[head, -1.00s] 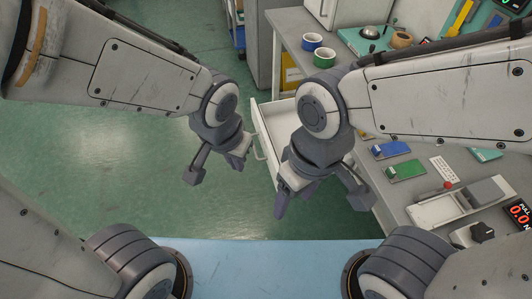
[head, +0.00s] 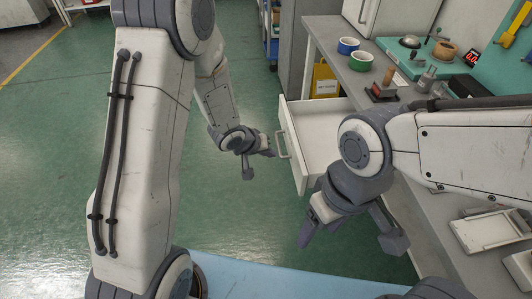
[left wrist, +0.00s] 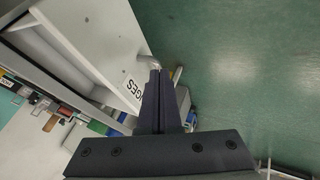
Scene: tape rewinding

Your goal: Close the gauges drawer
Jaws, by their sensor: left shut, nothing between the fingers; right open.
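The gauges drawer (head: 318,132) is a white drawer pulled out from the grey bench, open at the top and looking empty. Its front has a metal bar handle (head: 283,145). In the left wrist view the white drawer front (left wrist: 100,50) carries a label (left wrist: 134,86) ending in "GES", and the handle (left wrist: 149,62) is just beyond my fingertips. My left gripper (head: 270,152) is shut and empty, pointing at the drawer front beside the handle; I cannot tell whether it touches. My right gripper (head: 308,238) is open and empty in front of the bench, near the drawer's front right corner.
The bench (head: 365,95) holds a blue tape roll (head: 348,46), a green tape roll (head: 361,62), a red-based stamp-like object (head: 383,92) and a teal mat (head: 440,55) with tools. A yellow folder (head: 325,82) stands below. The green floor left of the drawer is clear.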

